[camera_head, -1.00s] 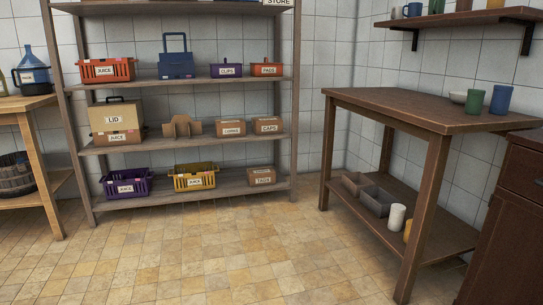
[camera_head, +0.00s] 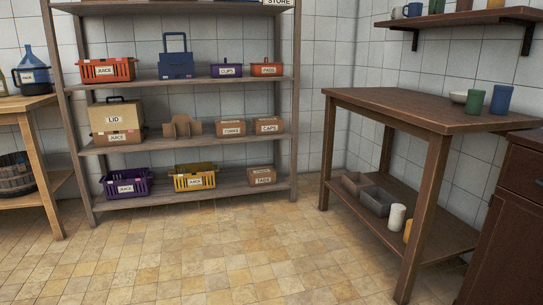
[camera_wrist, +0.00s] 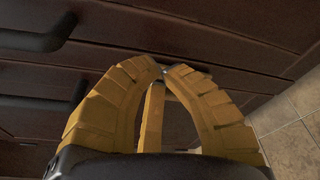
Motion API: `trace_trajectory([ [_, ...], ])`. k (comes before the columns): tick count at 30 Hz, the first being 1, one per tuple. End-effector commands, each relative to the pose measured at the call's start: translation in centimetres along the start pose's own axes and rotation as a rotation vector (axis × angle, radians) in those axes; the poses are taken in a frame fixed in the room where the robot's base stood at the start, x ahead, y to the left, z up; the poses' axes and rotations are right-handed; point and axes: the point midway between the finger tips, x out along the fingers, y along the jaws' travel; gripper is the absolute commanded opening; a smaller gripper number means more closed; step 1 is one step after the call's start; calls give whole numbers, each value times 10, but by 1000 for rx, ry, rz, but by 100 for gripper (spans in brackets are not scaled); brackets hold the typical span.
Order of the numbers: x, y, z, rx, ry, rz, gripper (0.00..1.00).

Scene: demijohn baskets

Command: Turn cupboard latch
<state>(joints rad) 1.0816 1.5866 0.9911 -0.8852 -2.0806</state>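In the wrist view my gripper (camera_wrist: 164,70) has two ribbed yellow fingers that arch together, with their tips almost meeting. A small grey piece (camera_wrist: 173,71) shows right at the tips. It may be part of the latch, but I cannot tell whether it is held or lies behind them. A narrow yellow bar (camera_wrist: 151,118) shows between the fingers; I cannot tell what it belongs to. Behind is the dark brown cupboard front (camera_wrist: 215,30). In the head view a dark brown cupboard (camera_head: 505,230) stands at the right edge. No latch or gripper shows there.
Two black handles (camera_wrist: 40,36) stick out from the brown front on the left of the wrist view. Floor tiles (camera_wrist: 297,135) show at lower right. In the head view a brown table (camera_head: 420,108) stands beside the cupboard, a shelf rack (camera_head: 180,145) stands behind, and the middle floor is clear.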

Motion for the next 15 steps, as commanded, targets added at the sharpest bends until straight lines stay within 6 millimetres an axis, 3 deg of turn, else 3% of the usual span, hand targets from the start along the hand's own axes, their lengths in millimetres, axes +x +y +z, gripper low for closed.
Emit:
trace_trajectory([
  [15,-1,-18,-1,-1,-5,-14,0],
])
